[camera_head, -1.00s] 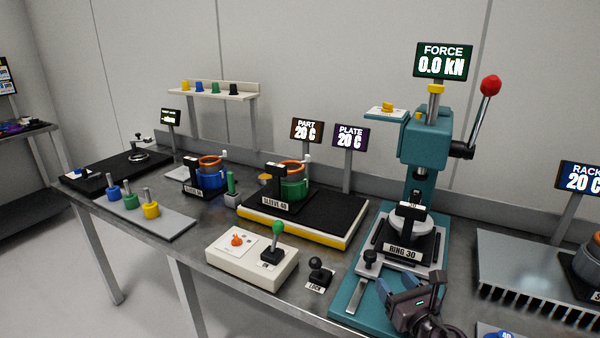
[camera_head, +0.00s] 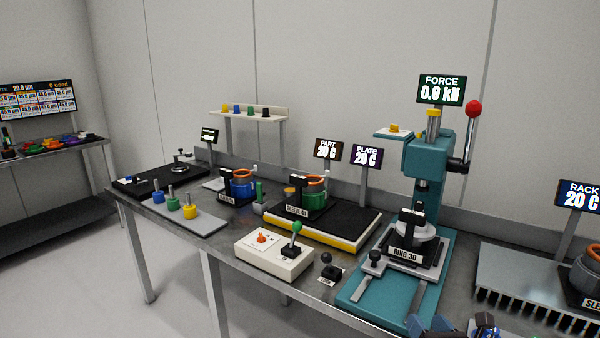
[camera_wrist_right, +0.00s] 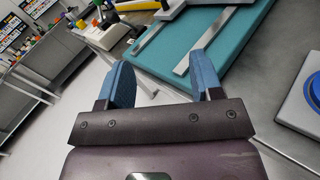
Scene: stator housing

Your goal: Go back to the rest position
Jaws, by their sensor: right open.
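My right gripper (camera_head: 452,326) shows at the bottom edge of the head view, in front of the teal press base, mostly cut off. In the right wrist view its two blue fingers (camera_wrist_right: 163,88) are spread apart with nothing between them. The teal press (camera_head: 425,160) stands behind it with its red-knobbed lever raised. A fixture labelled RING 30 (camera_head: 405,254) sits on the press base (camera_head: 378,290). The base also shows in the right wrist view (camera_wrist_right: 225,45), beyond the fingers. My left gripper is not in view.
A control box (camera_head: 272,255) and a lock knob (camera_head: 328,268) stand left of the press. A black-topped plate (camera_head: 340,225) lies behind them. A finned rack (camera_head: 520,275) stands at right. Open floor (camera_head: 180,290) lies before the bench.

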